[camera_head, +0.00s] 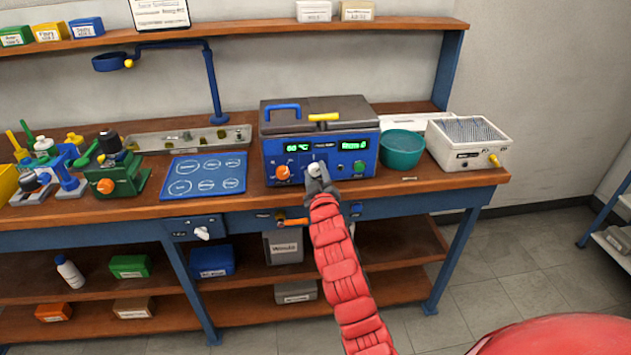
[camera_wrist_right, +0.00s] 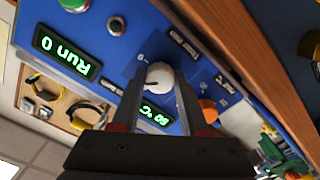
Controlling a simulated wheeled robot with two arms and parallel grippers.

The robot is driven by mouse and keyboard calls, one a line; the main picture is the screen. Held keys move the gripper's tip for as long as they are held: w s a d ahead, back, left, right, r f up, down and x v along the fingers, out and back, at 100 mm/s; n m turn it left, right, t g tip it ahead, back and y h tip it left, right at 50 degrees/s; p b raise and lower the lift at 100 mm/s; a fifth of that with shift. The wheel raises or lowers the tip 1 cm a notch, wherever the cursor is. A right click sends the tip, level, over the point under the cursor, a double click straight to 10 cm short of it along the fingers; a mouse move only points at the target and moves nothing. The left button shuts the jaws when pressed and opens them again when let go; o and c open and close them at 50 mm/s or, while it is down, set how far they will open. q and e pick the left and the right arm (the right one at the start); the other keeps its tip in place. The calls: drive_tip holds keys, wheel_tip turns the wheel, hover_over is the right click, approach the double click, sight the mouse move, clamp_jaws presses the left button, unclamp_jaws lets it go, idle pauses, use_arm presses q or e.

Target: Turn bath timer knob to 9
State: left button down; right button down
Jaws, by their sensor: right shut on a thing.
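The bath (camera_head: 318,140) is a blue box with a dark lid on the bench. Its displays read "60 °C" and what looks like "Run 0". The white timer knob (camera_head: 315,170) is on its front panel, between an orange knob (camera_head: 283,172) and a green button (camera_head: 359,167). My right gripper (camera_head: 318,178) is at the white knob, its fingers shut on either side of it. The right wrist view shows the white knob (camera_wrist_right: 159,76) between the two fingers, with a dark pointer mark on its face. The scale around the knob is mostly too small to read. My left gripper is not seen.
A teal bowl (camera_head: 402,149) and a white box with a grille (camera_head: 468,143) stand right of the bath. A blue mat (camera_head: 204,174) lies to its left. A small orange-handled valve (camera_head: 292,221) is below the bench edge, near my right arm.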

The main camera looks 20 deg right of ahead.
drive_tip(key=m+b, duration=0.1)
drive_tip(key=m, duration=0.1)
drive_tip(key=m+b, duration=0.1)
drive_tip(key=b, duration=0.1)
drive_tip(key=m+b, duration=0.1)
drive_tip(key=m, duration=0.1)
drive_tip(key=shift+f+m, duration=0.25)
drive_tip(key=shift+m, duration=0.05)
drive_tip(key=shift+m+b, duration=1.15)
drive_tip(key=shift+m, duration=0.55)
drive_tip(key=shift+r, duration=0.1)
drive_tip(key=shift+c, duration=2.1)
unclamp_jaws()
drive_tip(key=shift+r, duration=0.1)
drive_tip(key=shift+s, duration=0.15)
